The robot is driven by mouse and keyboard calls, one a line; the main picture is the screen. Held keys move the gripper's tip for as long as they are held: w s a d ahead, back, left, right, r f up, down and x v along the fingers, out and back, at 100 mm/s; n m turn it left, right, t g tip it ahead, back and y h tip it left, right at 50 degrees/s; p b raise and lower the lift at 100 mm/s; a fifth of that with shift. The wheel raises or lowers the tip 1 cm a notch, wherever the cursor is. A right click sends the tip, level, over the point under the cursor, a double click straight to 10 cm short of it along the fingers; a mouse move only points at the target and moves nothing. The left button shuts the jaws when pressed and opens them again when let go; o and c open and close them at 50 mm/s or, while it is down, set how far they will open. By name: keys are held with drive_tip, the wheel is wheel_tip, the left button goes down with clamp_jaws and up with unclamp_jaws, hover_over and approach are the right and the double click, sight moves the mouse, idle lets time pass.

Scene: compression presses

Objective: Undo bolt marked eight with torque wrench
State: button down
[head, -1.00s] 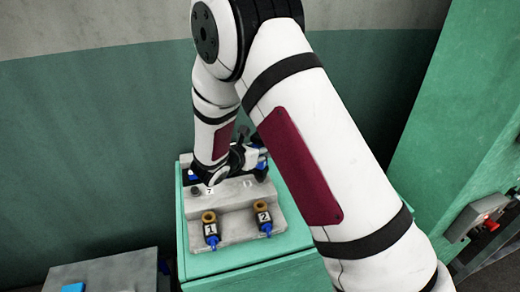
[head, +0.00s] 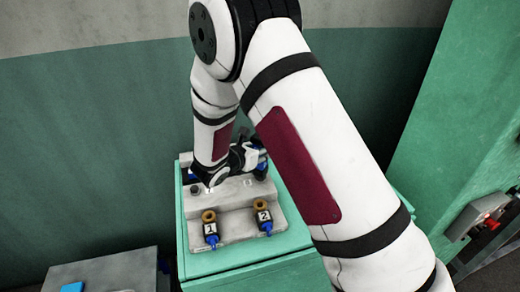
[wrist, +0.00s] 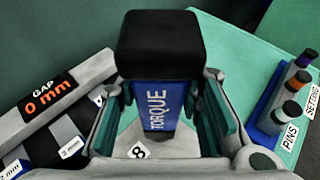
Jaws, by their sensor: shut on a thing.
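My gripper (head: 250,159) is over the back step of the grey block (head: 233,198), and its fingers show on both sides of the torque wrench in the wrist view (wrist: 165,105). It is shut on the torque wrench (wrist: 157,98), which has a black top and a blue side reading TORQUE. The label 8 (wrist: 138,152) lies on the grey surface just below the wrench in the wrist view. The bolt marked eight is hidden behind the wrench and gripper, so I cannot tell whether the wrench touches it.
Brass-topped fittings marked 1 (head: 210,228) and 2 (head: 263,217) stand on the front step. In the wrist view, a GAP 0 mm block (wrist: 50,97) is left and a blue pin rack (wrist: 262,130) right. A green cabinet (head: 455,125) rises at right.

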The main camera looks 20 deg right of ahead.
drive_tip(key=shift+f+b, duration=0.35)
drive_tip(key=shift+f, duration=0.15)
idle(1.6)
drive_tip(key=shift+r, duration=0.4)
idle(1.7)
drive_tip(key=shift+r+p, duration=1.1)
drive_tip(key=shift+r, duration=2.05)
drive_tip(key=shift+w, duration=0.1)
